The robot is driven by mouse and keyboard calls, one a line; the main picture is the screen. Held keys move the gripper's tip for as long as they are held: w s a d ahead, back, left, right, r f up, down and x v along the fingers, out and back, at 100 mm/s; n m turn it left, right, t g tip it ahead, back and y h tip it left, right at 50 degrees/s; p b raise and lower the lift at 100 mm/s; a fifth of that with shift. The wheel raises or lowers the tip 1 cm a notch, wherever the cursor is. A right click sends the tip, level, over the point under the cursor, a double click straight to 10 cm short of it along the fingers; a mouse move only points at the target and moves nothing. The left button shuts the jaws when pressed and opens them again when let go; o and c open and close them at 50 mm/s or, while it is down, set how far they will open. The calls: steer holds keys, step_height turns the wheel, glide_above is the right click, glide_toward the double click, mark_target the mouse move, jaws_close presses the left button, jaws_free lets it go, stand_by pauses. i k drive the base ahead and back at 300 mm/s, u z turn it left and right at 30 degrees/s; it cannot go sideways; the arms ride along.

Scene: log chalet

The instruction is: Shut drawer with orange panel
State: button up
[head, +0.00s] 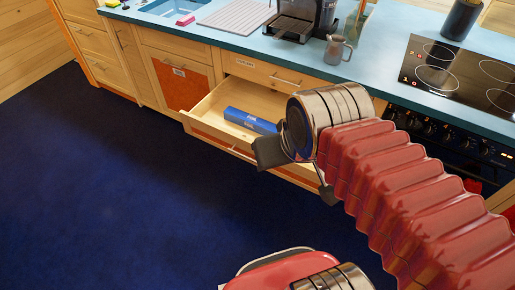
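A wooden drawer (208,107) in the lower cabinets is pulled well out. A blue box with white lettering (250,121) lies inside. My gripper (299,174) is in front of the drawer's right part in the picture and hides that part. Its two dark fingers are spread apart with nothing between them. I cannot tell whether it touches the drawer front.
An orange-panelled cabinet front (182,88) stands left of the drawer. The blue counter (240,42) above carries a coffee machine (302,20), a metal jug (337,49) and a black hob (455,75). An oven is at the right. The dark blue floor (120,190) is clear at the left.

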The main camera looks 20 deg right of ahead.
mark_target(206, 121)
steer(key=z, duration=0.05)
steer(key=i, duration=1)
steer(key=u, duration=0.5)
steer(key=k, duration=1.3)
steer(key=u, duration=0.8)
steer(key=i, duration=1)
steer(key=z, duration=0.35)
